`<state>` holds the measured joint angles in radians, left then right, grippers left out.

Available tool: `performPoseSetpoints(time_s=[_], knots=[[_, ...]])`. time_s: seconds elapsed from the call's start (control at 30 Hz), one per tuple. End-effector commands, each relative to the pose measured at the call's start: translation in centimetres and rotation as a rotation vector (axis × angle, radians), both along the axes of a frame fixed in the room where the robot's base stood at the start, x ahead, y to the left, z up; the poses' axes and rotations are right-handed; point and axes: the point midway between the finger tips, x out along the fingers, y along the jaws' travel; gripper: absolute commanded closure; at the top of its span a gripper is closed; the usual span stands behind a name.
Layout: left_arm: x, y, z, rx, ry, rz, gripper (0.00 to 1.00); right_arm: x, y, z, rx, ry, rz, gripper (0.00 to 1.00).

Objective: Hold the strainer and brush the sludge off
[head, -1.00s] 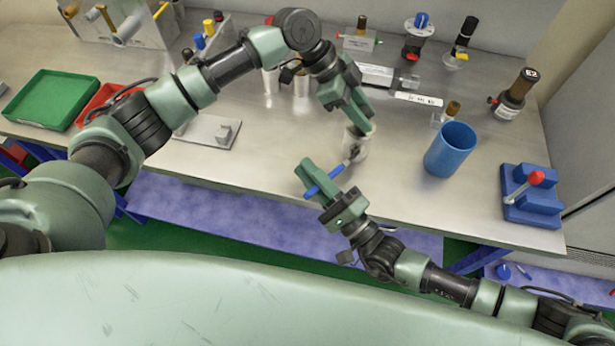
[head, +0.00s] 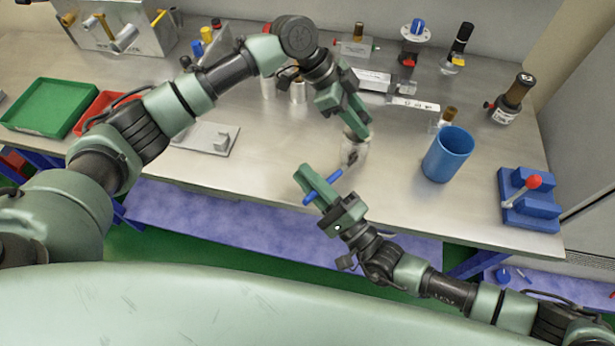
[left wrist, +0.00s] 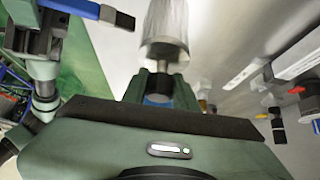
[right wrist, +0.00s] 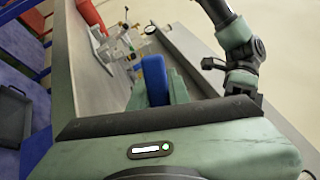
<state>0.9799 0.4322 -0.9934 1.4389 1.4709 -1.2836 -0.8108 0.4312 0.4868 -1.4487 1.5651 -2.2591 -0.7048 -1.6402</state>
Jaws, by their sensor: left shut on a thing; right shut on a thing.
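The strainer (head: 357,147), a pale see-through mesh cylinder, hangs from my left gripper (head: 356,126), which is shut on it. It shows large and upright at the top of the left wrist view (left wrist: 165,24). The brush (head: 322,188) has a blue handle and my right gripper (head: 316,186) is shut on it, left of and below the strainer. In the left wrist view the brush's black end (left wrist: 125,21) lies close beside the strainer; contact is unclear. A dark patch overlaps the strainer in the head view; I cannot tell bristles from sludge.
A blue cup (head: 447,157) stands right of the strainer. A blue block with a red-knobbed lever (head: 529,200) is at the right edge. Green (head: 50,106) and red (head: 98,110) trays lie at the left. Bottles and fittings line the back. The bench front below my grippers is clear.

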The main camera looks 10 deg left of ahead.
Motion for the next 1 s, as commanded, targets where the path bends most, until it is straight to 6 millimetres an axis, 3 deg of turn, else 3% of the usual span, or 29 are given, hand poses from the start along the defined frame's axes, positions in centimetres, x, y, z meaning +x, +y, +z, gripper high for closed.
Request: performPoseSetpoints(time_s=[1.0], knots=[[-0.21,0.14,-0.53,0.008,0.008,-0.001,1.0,0.85,0.0,-0.03,-0.001,-0.001,0.0,1.0]])
